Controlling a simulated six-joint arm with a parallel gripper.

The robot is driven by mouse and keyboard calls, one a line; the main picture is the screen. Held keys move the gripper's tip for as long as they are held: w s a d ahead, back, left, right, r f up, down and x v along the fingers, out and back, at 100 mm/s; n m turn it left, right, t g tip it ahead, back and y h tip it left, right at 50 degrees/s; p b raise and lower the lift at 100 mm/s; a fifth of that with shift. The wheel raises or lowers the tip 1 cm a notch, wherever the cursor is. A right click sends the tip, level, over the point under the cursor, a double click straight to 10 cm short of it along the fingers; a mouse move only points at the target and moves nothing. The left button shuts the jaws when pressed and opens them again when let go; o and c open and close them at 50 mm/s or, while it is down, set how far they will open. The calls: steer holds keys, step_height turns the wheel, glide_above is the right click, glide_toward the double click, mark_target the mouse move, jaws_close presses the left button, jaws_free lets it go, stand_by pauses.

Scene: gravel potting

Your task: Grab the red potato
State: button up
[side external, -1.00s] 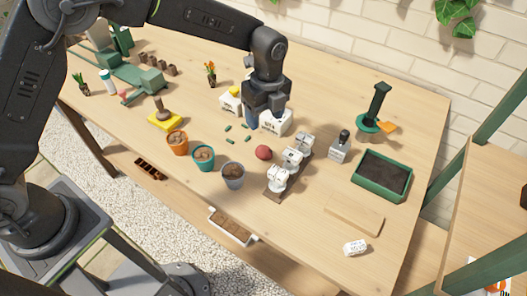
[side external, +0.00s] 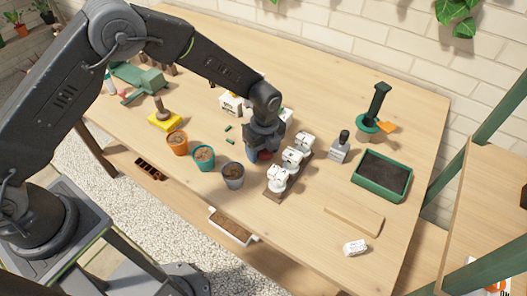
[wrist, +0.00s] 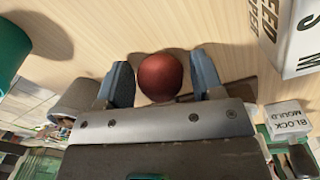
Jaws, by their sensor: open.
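The red potato (wrist: 160,77) is a round, dark red lump on the wooden table. In the wrist view it sits between the two blue-grey fingers of my gripper (wrist: 165,82), with a gap on each side. My gripper is open and low over the table. In the side external view my gripper (side external: 262,155) covers most of the potato (side external: 264,156), and only a bit of red shows at the fingertips.
Grey (side external: 233,175), teal (side external: 204,157) and orange (side external: 177,142) pots stand left of my gripper. A row of white blocks on a brown base (side external: 270,195) stands close on the right. A green tray (side external: 367,194) lies farther right.

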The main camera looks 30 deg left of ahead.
steer(key=c, duration=0.7)
